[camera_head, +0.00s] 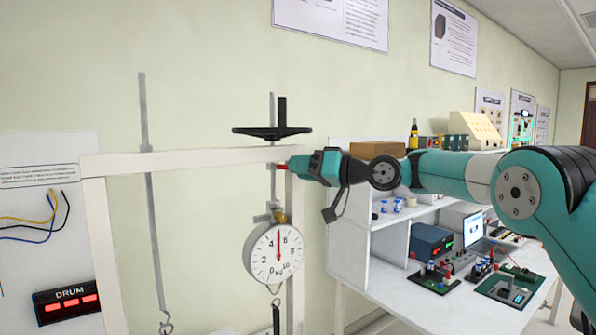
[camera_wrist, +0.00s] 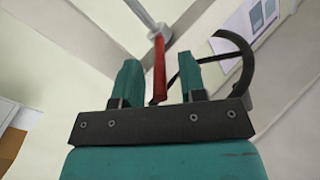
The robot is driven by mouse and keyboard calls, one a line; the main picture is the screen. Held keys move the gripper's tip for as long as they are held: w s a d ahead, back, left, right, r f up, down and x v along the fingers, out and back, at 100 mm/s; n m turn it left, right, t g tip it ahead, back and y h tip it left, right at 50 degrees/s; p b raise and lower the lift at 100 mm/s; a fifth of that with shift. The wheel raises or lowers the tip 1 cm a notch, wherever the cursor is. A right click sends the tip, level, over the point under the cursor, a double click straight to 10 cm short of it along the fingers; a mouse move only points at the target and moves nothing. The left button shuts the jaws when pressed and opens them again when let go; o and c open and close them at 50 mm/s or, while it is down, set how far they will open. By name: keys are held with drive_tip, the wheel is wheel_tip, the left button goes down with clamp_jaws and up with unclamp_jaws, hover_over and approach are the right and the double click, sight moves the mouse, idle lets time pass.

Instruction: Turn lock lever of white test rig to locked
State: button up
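The white test rig (camera_head: 185,160) is a white frame with a crossbar and uprights. Its red lock lever (camera_head: 282,167) shows as a small red piece near the right end of the crossbar. In the wrist view the red lever (camera_wrist: 160,68) extends from a grey round pivot (camera_wrist: 158,33). My gripper (camera_head: 298,166) comes from the right and reaches the lever. In the wrist view its two teal fingers (camera_wrist: 160,78) are apart, one on each side of the lever, with gaps visible on both sides. My gripper hides part of the lever in the head view.
A black handwheel (camera_head: 272,132) stands above the crossbar, close to my gripper. A round dial scale (camera_head: 275,253) hangs below it. A DRUM display box (camera_head: 66,301) is at the lower left. A workbench with instruments (camera_head: 432,243) stands at right, below my arm.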

drive_tip(key=b+v, duration=0.7)
drive_tip(key=v, duration=0.9)
drive_tip(key=shift+d, duration=0.3)
drive_tip(key=shift+s, duration=0.15)
drive_tip(key=s+a+f+m+g+h, duration=0.1)
drive_tip(key=s+a+f+h, duration=0.2)
drive_tip(key=s+f, duration=0.3)
drive_tip(key=s+a+f+g+h, duration=0.1)
drive_tip(key=s+a+f+h, duration=0.25)
drive_tip(key=s, duration=0.35)
drive_tip(key=s+d+f+g+h, duration=0.2)
drive_tip(key=s+f, duration=0.6)
drive_tip(key=s, duration=0.4)
drive_tip(key=s+d+f+g+h, duration=0.3)
drive_tip(key=s+f, duration=0.5)
drive_tip(key=s, duration=0.4)
drive_tip(key=shift+d+h, duration=0.35)
drive_tip(key=shift+d, duration=0.2)
